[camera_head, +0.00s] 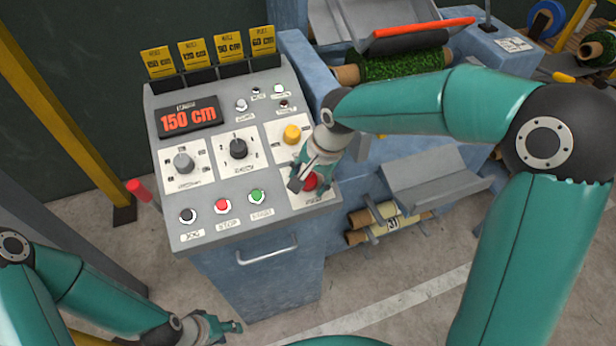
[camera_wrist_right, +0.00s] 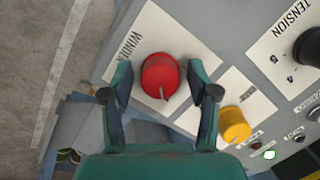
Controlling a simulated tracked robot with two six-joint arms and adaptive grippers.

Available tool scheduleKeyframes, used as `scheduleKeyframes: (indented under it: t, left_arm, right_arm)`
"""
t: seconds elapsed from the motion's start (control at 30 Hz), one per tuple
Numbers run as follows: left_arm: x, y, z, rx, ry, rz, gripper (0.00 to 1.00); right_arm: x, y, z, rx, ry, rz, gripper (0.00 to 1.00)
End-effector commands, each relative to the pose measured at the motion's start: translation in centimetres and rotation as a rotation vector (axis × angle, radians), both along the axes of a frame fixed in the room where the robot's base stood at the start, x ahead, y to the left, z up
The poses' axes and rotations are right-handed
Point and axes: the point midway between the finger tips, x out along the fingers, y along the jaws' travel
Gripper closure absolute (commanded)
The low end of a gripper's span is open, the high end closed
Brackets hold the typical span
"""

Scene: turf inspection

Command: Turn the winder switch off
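The winder switch is a red rotary knob (camera_wrist_right: 160,76) on a white plate marked WINDER in the right wrist view. Its pointer line faces the lower edge of that view. In the head view the red knob (camera_head: 311,182) is partly covered at the lower right of the console's panel. My right gripper (camera_wrist_right: 158,72) is open, with one finger on each side of the knob and a visible gap on both sides; it also shows in the head view (camera_head: 302,180). My left gripper (camera_head: 226,328) hangs low in front of the console, away from the panel; its opening is unclear.
A yellow knob (camera_head: 292,134) sits close to the red one. The panel also holds a black knob (camera_head: 238,149), a grey knob (camera_head: 184,163), push buttons and a display (camera_head: 188,117) reading 150 cm. A handle (camera_head: 267,250) sticks out from the console front.

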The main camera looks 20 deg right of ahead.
Motion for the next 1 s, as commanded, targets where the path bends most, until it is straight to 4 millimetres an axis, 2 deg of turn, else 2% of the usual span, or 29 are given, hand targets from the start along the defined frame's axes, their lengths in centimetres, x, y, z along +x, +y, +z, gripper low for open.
scheduleKeyframes:
  t: [0.03, 0.27, 0.3, 0.67, 1.0]
  left_arm:
    - [0.00, 0.00, 0.00, 0.000, 0.000, 0.000, 0.60]
    - [0.00, 0.00, 0.00, 0.000, 0.000, 0.000, 0.60]
    - [0.02, 0.07, 0.00, 0.000, 0.000, 0.003, 0.60]
    - [0.00, 0.00, -0.14, 0.000, 0.000, 0.000, 0.60]
    - [0.00, 0.00, -0.62, 0.000, 0.000, 0.000, 0.60]
  right_arm:
    - [-0.01, -0.01, 0.02, 0.000, 0.000, 0.000, 0.53]
    - [-0.01, -0.02, 0.04, 0.000, 0.000, 0.000, 0.91]
    - [0.02, 0.57, 0.03, 0.000, 0.000, 0.006, 0.96]
    - [0.02, 0.05, 0.01, -0.018, -0.001, 0.051, 0.96]
    - [0.06, 0.10, 0.02, -0.094, -0.005, 0.260, 0.96]
